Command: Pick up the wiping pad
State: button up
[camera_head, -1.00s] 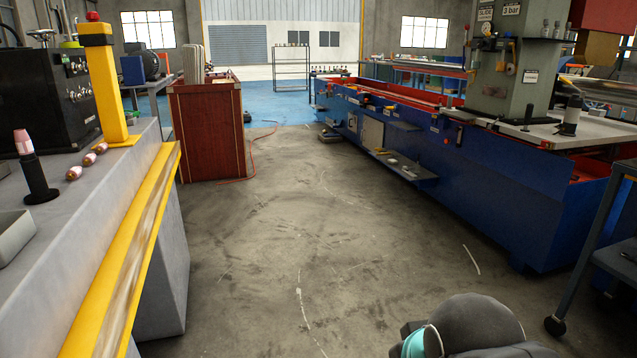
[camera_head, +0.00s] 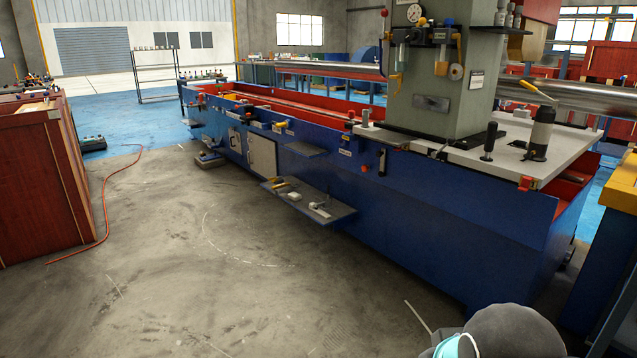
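I cannot make out a wiping pad for certain in this view. A small shelf (camera_head: 337,217) on the front of the long blue machine (camera_head: 420,235) holds several small items, among them a white piece (camera_head: 293,197) and a yellow-orange one (camera_head: 279,186). They are too small to name. My gripper is not in view; only a rounded dark part of my arm with a teal band shows at the bottom right.
A grey column (camera_head: 440,90) and a pale worktop (camera_head: 470,150) with black handles top the blue machine. A red wooden crate (camera_head: 40,180) stands at the left, with an orange hose (camera_head: 107,200) on the floor beside it. The concrete floor (camera_head: 200,290) between is clear.

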aim_at(295, 196)
jog(key=z, duration=0.05)
jog(key=i, duration=2.4)
jog(key=u, duration=0.5)
jog(key=i, duration=1.5)
jog(key=u, duration=0.2)
